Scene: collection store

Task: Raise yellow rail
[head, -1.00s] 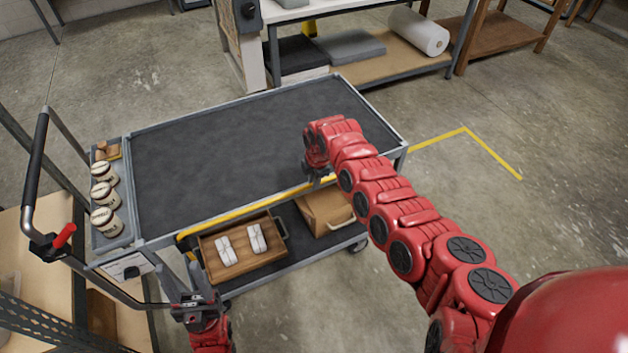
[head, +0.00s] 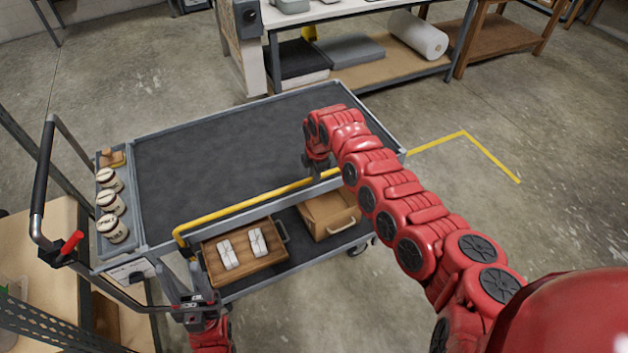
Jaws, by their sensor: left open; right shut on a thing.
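The yellow rail (head: 250,203) runs along the near long side of the cart's dark top deck (head: 215,150). It stands a little above the deck's near edge, with its bent left end turning down near the cart's corner. My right gripper (head: 318,172) is shut on the yellow rail near its right end; the fingers are partly hidden by my red wrist. My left gripper (head: 188,292) is open and empty, below the rail's left end, beside the cart's lower left corner.
Several lidded jars (head: 111,201) stand in the cart's left side tray. The top deck is empty. A workbench (head: 350,20) stands behind; a push handle (head: 42,175) is at left.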

